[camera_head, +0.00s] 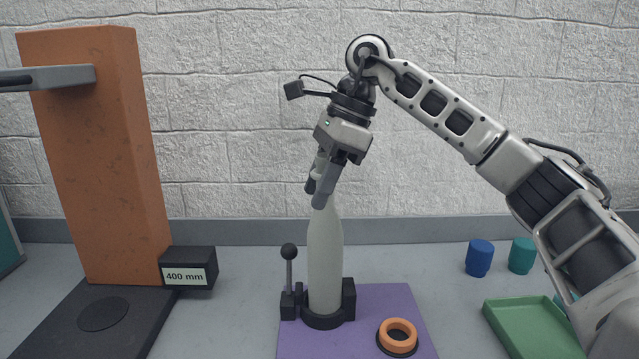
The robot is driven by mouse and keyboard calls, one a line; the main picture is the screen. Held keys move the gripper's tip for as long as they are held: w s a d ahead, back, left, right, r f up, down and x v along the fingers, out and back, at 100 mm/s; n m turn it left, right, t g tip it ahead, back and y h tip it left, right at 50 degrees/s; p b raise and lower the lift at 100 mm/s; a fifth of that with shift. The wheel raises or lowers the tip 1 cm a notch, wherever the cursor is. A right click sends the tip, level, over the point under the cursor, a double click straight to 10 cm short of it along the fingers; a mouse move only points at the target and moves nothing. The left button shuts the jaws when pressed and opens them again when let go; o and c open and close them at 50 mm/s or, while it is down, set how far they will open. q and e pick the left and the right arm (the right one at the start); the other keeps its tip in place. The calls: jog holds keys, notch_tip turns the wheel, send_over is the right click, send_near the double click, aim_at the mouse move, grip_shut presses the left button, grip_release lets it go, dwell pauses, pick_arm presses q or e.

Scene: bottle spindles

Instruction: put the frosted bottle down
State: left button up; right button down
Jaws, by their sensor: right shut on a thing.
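The frosted bottle (325,250) is pale and stands upright in the middle of the head view. Its base sits in a black ring holder (323,319) on a purple mat (376,302). My right gripper (319,193) comes down from above, tilted, and is shut on the bottle's neck. The fingers hide the top of the neck. A black lever with a ball knob (289,251) stands upright just left of the bottle. My left gripper is not in view.
An orange ring (397,334) lies at the mat's front right. A green tray (535,327), a blue cap (479,257) and a teal cap (522,255) are at the right. An orange column (98,150) with a "400 mm" block (188,268) stands left on a black base (75,325).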

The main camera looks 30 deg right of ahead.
jog(key=c, duration=0.8)
grip_release()
jog(key=shift+c, duration=0.2)
jog(key=p+v, duration=0.2)
jog(key=v, duration=1)
